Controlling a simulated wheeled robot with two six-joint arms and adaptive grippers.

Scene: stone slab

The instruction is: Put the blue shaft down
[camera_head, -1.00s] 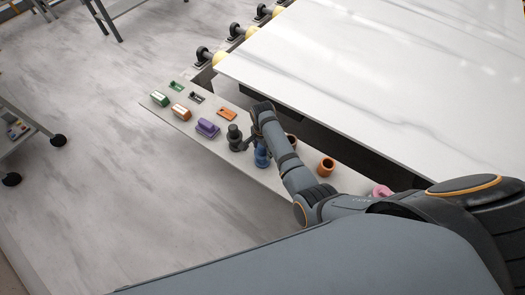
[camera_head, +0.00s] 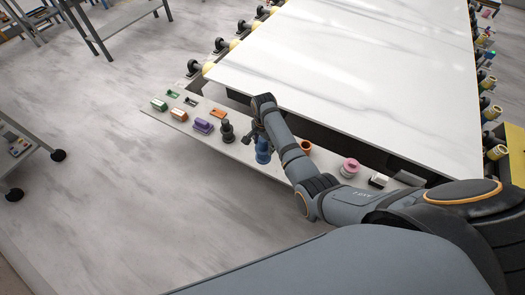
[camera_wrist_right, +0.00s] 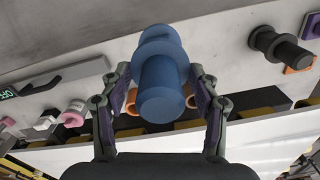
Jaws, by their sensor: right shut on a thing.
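The blue shaft (camera_head: 263,153) is a stepped cylinder with a wider collar. My right gripper (camera_head: 258,134) reaches over the light narrow shelf (camera_head: 240,150) and is shut on it. In the right wrist view the blue shaft (camera_wrist_right: 160,80) sits between the two finger pads of the right gripper (camera_wrist_right: 161,88), with the shelf behind it. I cannot tell whether the shaft's end touches the shelf. A black shaft (camera_head: 227,131) stands just left of it. My left gripper is not in view.
An orange ring (camera_head: 305,147) and pink round part (camera_head: 349,167) stand right of the arm. Purple (camera_head: 203,126), orange (camera_head: 179,114) and green (camera_head: 159,104) blocks lie at the left. The white stone slab (camera_head: 350,75) lies behind the shelf.

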